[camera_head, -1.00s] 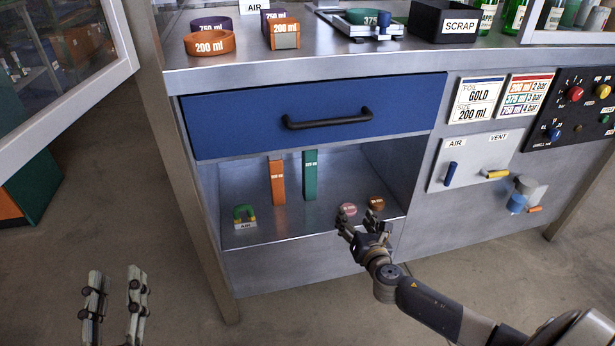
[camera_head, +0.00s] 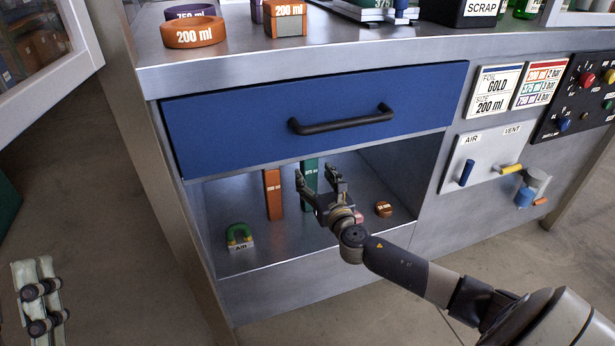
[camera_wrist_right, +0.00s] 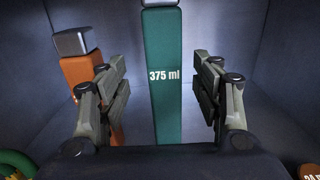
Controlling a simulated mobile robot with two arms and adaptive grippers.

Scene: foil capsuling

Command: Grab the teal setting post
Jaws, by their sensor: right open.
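The teal setting post (camera_head: 309,168), marked 375 ml, stands upright in the open bay under the blue drawer. It also shows in the right wrist view (camera_wrist_right: 162,100). My right gripper (camera_head: 319,180) is open and empty in the bay, in front of the post. In the right wrist view, the post appears between the two spread fingers, with a gap on both sides. In the head view, the gripper hides the post's lower part. My left gripper (camera_head: 41,303) hangs at the lower left, away from the bench; its finger gap is hard to judge.
An orange post (camera_head: 273,193) stands just left of the teal one. A green arched piece marked AIR (camera_head: 239,236) sits at the bay's left front. A round orange-brown piece (camera_head: 383,209) lies at the right. The blue drawer (camera_head: 230,125) overhangs the bay.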

